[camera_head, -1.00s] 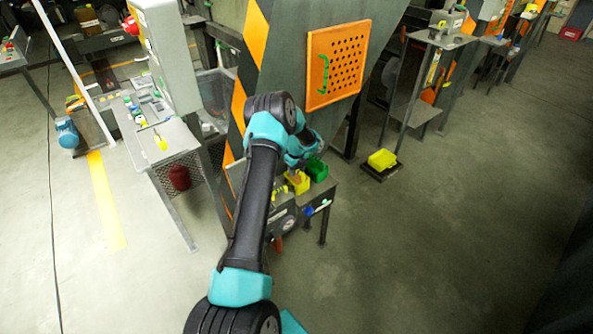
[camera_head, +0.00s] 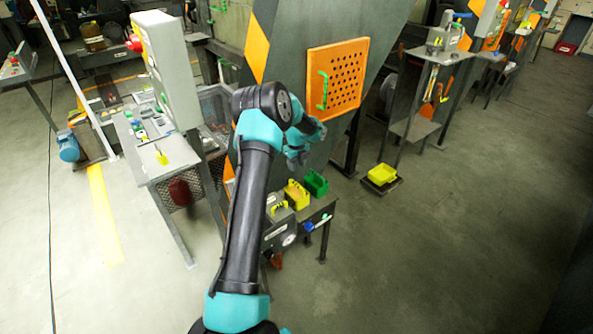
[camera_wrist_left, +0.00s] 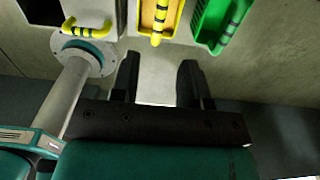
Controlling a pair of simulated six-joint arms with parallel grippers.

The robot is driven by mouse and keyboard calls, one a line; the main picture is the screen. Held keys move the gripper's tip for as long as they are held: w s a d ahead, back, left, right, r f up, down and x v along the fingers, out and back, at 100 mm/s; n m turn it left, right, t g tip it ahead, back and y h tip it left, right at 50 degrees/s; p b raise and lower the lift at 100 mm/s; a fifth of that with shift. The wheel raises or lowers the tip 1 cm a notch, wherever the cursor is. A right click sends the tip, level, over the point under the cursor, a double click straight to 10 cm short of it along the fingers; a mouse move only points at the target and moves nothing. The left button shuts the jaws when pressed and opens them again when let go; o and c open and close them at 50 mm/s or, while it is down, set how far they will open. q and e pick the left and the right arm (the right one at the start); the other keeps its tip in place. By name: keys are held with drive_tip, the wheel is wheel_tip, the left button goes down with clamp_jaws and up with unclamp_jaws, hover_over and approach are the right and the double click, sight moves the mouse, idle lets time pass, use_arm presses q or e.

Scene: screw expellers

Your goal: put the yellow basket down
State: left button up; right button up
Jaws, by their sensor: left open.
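The yellow basket (camera_head: 297,196) stands upright on a small grey table in the middle of the head view. In the left wrist view the yellow basket (camera_wrist_left: 147,22), with a black-banded yellow handle, shows at the top, beyond the fingers. My left gripper (camera_head: 297,158) is above and apart from the basket. In the wrist view both fingers of my left gripper (camera_wrist_left: 159,82) are spread with nothing between them. The right gripper is not in view.
A green basket (camera_head: 315,183) stands right beside the yellow one. A grey machine (camera_head: 279,221) with a yellow handle occupies the near end of the table. Another yellow container (camera_head: 382,173) sits low on a dark base to the right. The floor further right is clear.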

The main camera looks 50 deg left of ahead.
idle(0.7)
use_arm(q)
drive_tip(key=s+d+f+n+h, duration=0.1)
drive_tip(key=d+f+n, duration=0.25)
drive_tip(key=d, duration=0.55)
drive_tip(key=s+d+f+n+t+h, duration=0.15)
drive_tip(key=d+f, duration=0.25)
drive_tip(key=d, duration=0.4)
drive_tip(key=s+d+f+n+g, duration=0.1)
drive_tip(key=d+f+n, duration=0.3)
drive_tip(key=d, duration=0.5)
drive_tip(key=s+d+f+n+h, duration=0.1)
drive_tip(key=s+d+f+n, duration=0.1)
drive_tip(key=s+d+n, duration=0.9)
drive_tip(key=s+d, duration=0.7)
drive_tip(key=shift+s+n, duration=0.4)
